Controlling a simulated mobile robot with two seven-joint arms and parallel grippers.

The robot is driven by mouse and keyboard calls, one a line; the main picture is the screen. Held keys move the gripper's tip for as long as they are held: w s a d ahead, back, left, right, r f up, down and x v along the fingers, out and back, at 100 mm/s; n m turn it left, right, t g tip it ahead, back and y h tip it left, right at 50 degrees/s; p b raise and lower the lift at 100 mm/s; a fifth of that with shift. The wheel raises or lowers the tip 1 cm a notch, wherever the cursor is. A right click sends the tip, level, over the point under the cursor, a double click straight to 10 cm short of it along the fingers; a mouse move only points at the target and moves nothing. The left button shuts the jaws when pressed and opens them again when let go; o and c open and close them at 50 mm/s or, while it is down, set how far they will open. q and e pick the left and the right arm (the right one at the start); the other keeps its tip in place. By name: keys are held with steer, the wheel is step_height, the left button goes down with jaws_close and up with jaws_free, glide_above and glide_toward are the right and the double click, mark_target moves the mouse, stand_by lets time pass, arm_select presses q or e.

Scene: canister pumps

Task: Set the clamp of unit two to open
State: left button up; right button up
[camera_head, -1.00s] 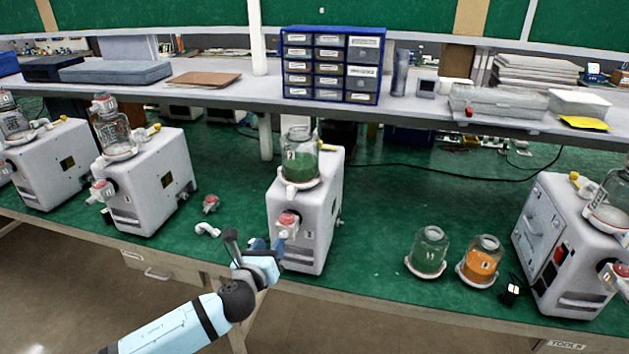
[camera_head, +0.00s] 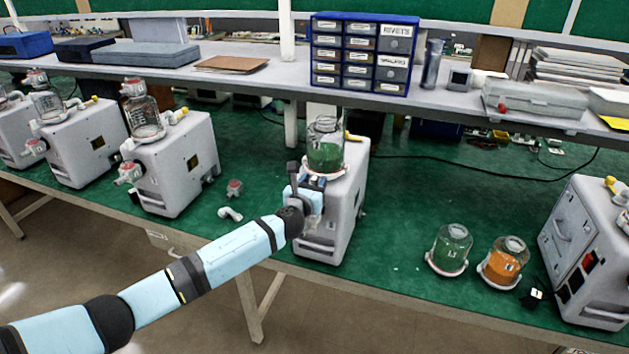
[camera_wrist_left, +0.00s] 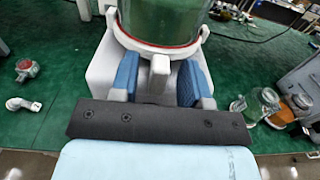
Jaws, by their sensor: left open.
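The pump unit with the green-filled jar (camera_head: 325,156) stands mid-bench, its white body (camera_head: 345,205) facing me; I cannot read its number for certain. A white collar (camera_wrist_left: 150,45) with a red rim rings the jar's base, and a white tab (camera_wrist_left: 160,72) sticks out from its front. My left gripper (camera_head: 313,182) is open just below the jar. In the left wrist view its blue fingers (camera_wrist_left: 157,80) stand either side of the tab; I cannot tell whether they touch it. The gripper hides the unit's red-capped front knob in the head view. My right gripper is out of view.
Similar units (camera_head: 175,165) stand at the left and one (camera_head: 590,250) at the right. A green jar (camera_head: 450,248) and an orange jar (camera_head: 503,262) stand loose on the bench. A white elbow (camera_head: 230,213) and a red-capped fitting (camera_head: 234,188) lie left of the unit.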

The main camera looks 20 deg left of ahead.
arm_select(q)
steer(key=shift+w, duration=0.55)
jaws_close()
